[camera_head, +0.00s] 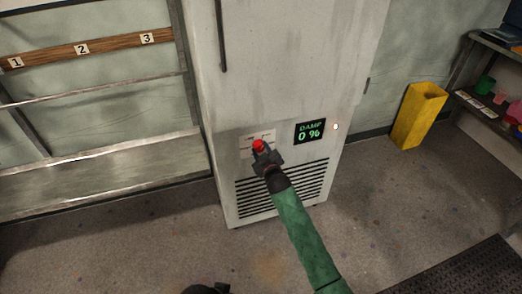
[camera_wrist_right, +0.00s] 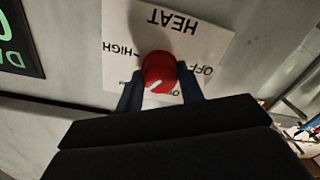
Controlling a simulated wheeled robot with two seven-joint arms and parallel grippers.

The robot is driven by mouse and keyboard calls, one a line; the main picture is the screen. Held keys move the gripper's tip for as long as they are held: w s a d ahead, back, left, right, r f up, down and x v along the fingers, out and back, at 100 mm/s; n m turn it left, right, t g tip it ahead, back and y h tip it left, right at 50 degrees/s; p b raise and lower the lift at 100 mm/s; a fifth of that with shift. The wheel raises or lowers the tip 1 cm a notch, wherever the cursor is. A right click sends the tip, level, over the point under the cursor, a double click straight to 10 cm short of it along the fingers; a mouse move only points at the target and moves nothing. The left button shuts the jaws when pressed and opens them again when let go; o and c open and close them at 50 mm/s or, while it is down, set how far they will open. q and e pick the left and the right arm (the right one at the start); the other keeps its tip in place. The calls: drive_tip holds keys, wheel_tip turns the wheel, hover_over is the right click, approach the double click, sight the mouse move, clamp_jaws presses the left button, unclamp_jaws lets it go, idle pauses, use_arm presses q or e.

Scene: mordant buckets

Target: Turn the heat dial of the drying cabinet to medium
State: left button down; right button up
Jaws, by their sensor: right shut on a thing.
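The pale drying cabinet (camera_head: 290,70) stands upright with a red heat dial (camera_head: 259,146) on a white label plate (camera_head: 244,139) low on its front. My right gripper (camera_head: 261,151) is shut on the dial, with a finger on each side of it. In the right wrist view, the dial (camera_wrist_right: 158,70) shows a white mark slanting to the lower left. Its plate (camera_wrist_right: 130,25) appears upside down, with HEAT, HIGH and OFF readable; lettering below the dial is partly hidden. A dark shape at the head view's bottom edge may be my left gripper; its fingers cannot be made out.
A green display (camera_head: 310,130) reads DAMP 0 % beside a small lit lamp (camera_head: 336,127). A vent grille lies below the dial. A yellow bin (camera_head: 417,115) stands to the right, and a numbered rack (camera_head: 80,48) to the left. The floor in front is mostly clear.

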drive_tip(key=shift+f, duration=0.1)
drive_tip(key=o, duration=0.9)
drive_tip(key=shift+o, duration=0.4)
drive_tip(key=shift+s, duration=0.1)
use_arm(q)
drive_tip(key=shift+w+d+f+b, duration=0.2)
drive_tip(key=shift+d+f+b, duration=0.25)
drive_tip(key=shift+d+f, duration=0.25)
use_arm(e)
drive_tip(key=v, duration=0.7)
drive_tip(key=shift+s+d, duration=0.15)
drive_tip(key=shift+s, duration=0.15)
use_arm(q)
drive_tip(key=shift+r, duration=0.1)
